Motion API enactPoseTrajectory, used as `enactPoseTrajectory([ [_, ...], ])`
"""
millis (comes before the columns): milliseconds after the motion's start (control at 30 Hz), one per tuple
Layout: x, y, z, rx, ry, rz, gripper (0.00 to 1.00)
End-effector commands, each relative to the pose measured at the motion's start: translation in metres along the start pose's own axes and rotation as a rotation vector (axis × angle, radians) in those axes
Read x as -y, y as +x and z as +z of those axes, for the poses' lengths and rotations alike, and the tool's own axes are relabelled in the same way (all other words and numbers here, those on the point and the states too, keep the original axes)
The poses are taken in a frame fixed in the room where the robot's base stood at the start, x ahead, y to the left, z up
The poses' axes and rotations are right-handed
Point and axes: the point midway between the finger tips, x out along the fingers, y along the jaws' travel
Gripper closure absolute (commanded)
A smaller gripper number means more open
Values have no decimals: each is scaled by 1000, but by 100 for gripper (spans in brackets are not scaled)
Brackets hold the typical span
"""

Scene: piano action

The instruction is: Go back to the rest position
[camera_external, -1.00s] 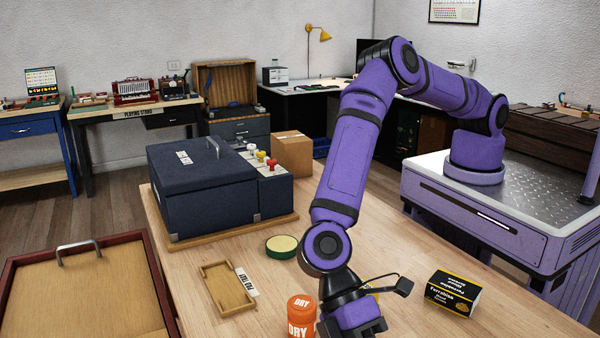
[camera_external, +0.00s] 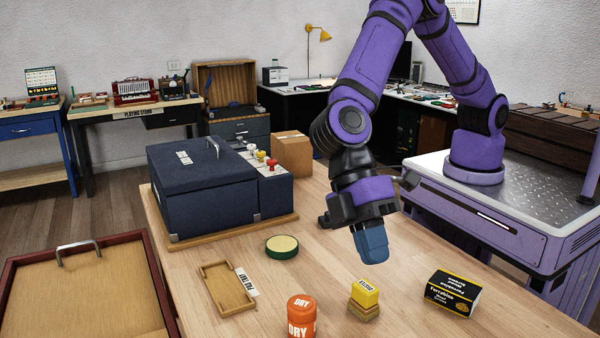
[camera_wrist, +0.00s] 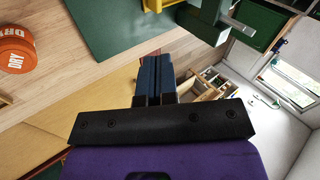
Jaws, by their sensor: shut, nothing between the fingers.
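My gripper (camera_external: 372,248) is shut and empty. In the external view it hangs in the air over the right part of the wooden table (camera_external: 225,325), above and behind a yellow block (camera_external: 364,292) on a wooden base, and apart from it. My arm rises from its base at the right and bends down to the gripper. In the wrist view the blue fingers (camera_wrist: 155,78) are pressed together with nothing between them.
An orange DRY jar (camera_external: 301,312), a black and yellow box (camera_external: 453,293), a wooden tray (camera_external: 228,290), a green round tin (camera_external: 282,246) and a large dark blue case (camera_external: 200,190) stand on the table. A red-framed tray (camera_external: 85,290) is at the left.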

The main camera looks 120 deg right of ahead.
Motion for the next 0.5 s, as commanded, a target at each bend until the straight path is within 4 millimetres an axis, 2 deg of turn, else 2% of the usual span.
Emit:
enactPoseTrajectory([
  [33, 6, -22, 6, -10, -16, 25, 100],
  [100, 10, -48, 16, -19, -36, 59, 100],
  [267, 17, -104, 42, -40, -70, 135, 100],
  [500, 23, -183, 90, -78, -102, 247, 100],
])
